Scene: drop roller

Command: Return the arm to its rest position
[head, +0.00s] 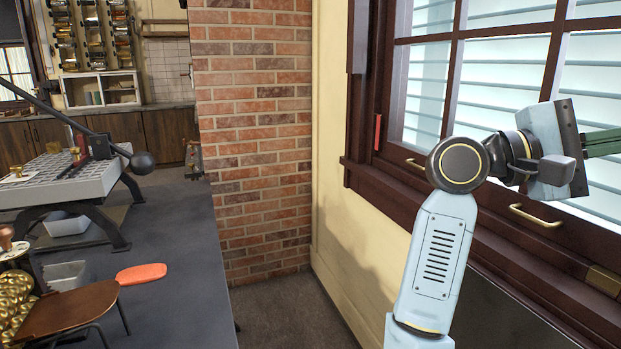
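My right arm rises at the right of the head view in front of the window (500,85). My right gripper (603,143) points to the right at about window height. Its dark palm and the start of its green fingers show, but the fingertips are cut off by the right edge. I cannot tell whether it is open or shut, and no held object shows. My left gripper and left arm are out of view.
A dark table (175,265) at the left bears a press (75,180) with a ball-ended lever (142,163) and a red-orange oval piece (141,274). A brick wall (255,140) stands behind. Brass handles (535,217) line the window's lower frame, close to my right arm.

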